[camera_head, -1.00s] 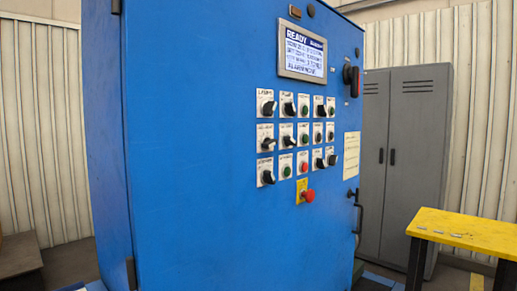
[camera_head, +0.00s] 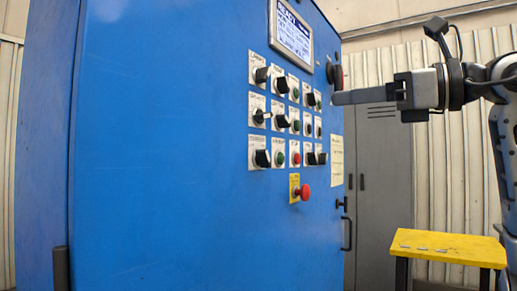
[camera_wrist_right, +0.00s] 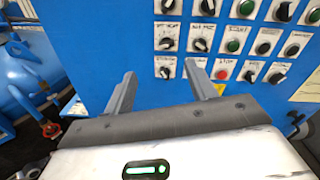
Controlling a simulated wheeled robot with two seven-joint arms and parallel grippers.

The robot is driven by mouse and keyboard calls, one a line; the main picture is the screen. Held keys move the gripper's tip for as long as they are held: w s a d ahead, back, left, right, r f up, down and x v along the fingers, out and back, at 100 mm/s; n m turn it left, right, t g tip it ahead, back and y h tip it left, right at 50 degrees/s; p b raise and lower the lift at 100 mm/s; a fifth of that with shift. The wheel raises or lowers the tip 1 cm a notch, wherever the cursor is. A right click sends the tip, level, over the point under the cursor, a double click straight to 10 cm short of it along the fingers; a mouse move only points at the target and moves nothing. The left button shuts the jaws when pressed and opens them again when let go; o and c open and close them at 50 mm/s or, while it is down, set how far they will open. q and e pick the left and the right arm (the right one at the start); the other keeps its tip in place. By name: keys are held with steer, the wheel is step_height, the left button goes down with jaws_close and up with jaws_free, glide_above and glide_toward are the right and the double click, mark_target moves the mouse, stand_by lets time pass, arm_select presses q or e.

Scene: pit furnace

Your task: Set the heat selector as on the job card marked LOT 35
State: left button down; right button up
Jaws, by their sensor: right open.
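A blue control cabinet (camera_head: 180,150) carries rows of switches and push buttons on small white plates. Several have black selector knobs, such as one at the left of the middle row (camera_head: 259,116). The plate labels are too blurred to tell which is the heat selector. A pale paper sheet (camera_head: 336,160) is fixed at the panel's right; its writing, and whether it is the LOT 35 card, cannot be read. My right gripper (camera_head: 335,98) is at the panel's right side. In the right wrist view, its open, empty jaws (camera_wrist_right: 160,82) point toward the lower switch rows. My left gripper is not in view.
A lit display (camera_head: 291,35) sits above the switches. A red mushroom button (camera_head: 303,192) on a yellow plate protrudes below them. A yellow table (camera_head: 445,248) stands at lower right, before grey lockers (camera_head: 376,190). Blue pipework (camera_wrist_right: 25,75) lies left in the wrist view.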

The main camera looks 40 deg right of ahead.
steer(key=f, duration=0.1)
steer(key=p, duration=0.2)
glide_toward(268, 113)
steer(key=shift+t+h, duration=0.3)
steer(key=shift+h, duration=0.1)
steer(key=x, duration=0.8)
steer(key=shift+w+a+f, duration=0.1)
steer(key=shift+w+a, duration=0.1)
steer(key=shift+a, duration=0.1)
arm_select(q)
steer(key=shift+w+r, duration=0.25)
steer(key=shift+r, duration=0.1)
arm_select(e)
steer(key=c, duration=1)
